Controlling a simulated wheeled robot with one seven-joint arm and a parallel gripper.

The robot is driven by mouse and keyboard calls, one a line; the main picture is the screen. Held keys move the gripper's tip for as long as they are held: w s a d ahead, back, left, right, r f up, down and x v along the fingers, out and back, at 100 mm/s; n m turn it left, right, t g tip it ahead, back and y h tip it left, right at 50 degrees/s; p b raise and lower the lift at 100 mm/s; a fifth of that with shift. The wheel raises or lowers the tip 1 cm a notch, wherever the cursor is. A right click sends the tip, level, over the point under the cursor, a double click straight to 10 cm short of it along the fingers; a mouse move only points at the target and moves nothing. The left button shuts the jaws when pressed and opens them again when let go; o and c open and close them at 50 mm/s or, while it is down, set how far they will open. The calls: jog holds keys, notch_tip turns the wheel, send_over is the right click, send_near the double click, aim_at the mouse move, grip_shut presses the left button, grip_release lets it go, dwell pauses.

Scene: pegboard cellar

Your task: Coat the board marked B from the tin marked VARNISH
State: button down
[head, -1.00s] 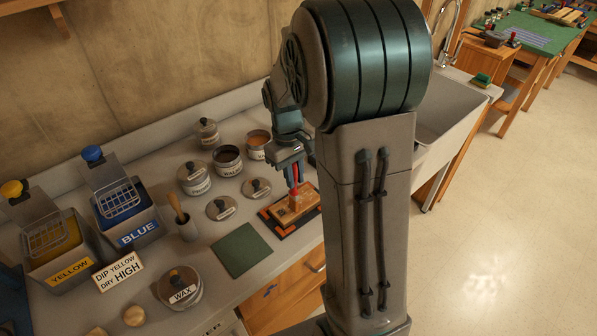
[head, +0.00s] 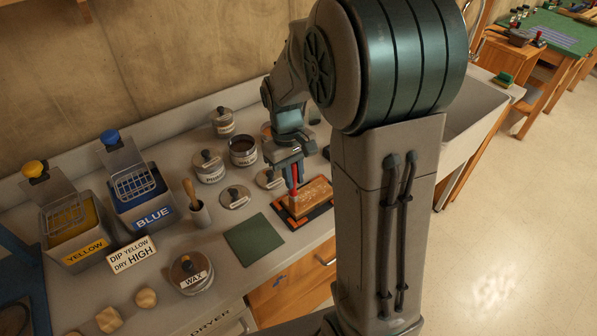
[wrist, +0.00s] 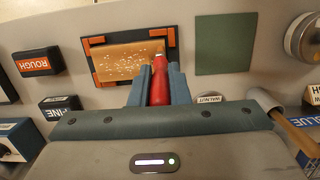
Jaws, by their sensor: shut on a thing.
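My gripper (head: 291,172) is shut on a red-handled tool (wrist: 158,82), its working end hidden. In the head view the tool stands upright over the left part of a brown wooden board (head: 316,193); contact is unclear. The board also shows in the wrist view (wrist: 125,60), with pale specks on its face. It lies in a black holder with orange corners (wrist: 171,38). I can read no letter on the board. Behind my gripper stands an open tin with dark contents (head: 243,151); another open tin (head: 266,131) is mostly hidden by my arm. I cannot read VARNISH on any tin.
Closed tins (head: 208,167) and loose lids (head: 235,197) stand close behind and left of the board. A green mat (head: 255,240) lies beside it. A WAX tin (head: 190,275), yellow tub (head: 78,240) and blue tub (head: 140,205) are farther left. A sink is at right.

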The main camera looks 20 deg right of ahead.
jog(key=w+d+p, duration=0.1)
jog(key=w+d, duration=0.3)
jog(key=d, duration=0.8)
jog(key=shift+d, duration=0.25)
dwell(1.8)
